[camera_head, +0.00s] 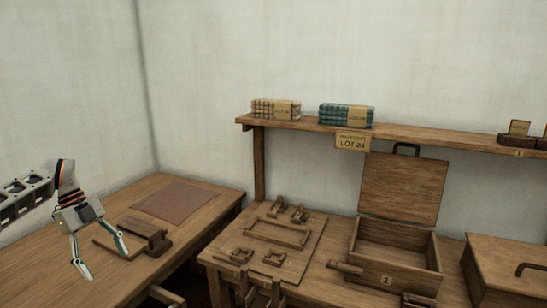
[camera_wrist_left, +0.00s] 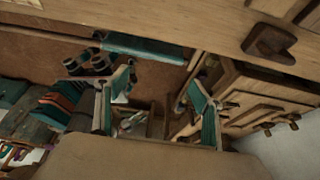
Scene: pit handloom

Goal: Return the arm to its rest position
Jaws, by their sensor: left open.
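My left gripper (camera_head: 103,262) hangs at the left in the head view, its two teal-edged fingers spread apart and pointing down. Nothing is between the fingers there. It is in front of and above the left wooden table (camera_head: 190,250), beside a dark wooden block device (camera_head: 146,234). In the left wrist view the open fingers (camera_wrist_left: 160,85) show from behind, with cluttered wooden and teal things beyond them. My right gripper is not in view.
A brown mat (camera_head: 178,201) lies on the left table. The right table carries a fitted board (camera_head: 296,266), an open box (camera_head: 398,279) and a closed box (camera_head: 510,265). A shelf (camera_head: 420,134) above holds plaid (camera_head: 270,109) and teal (camera_head: 340,115) cloth stacks.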

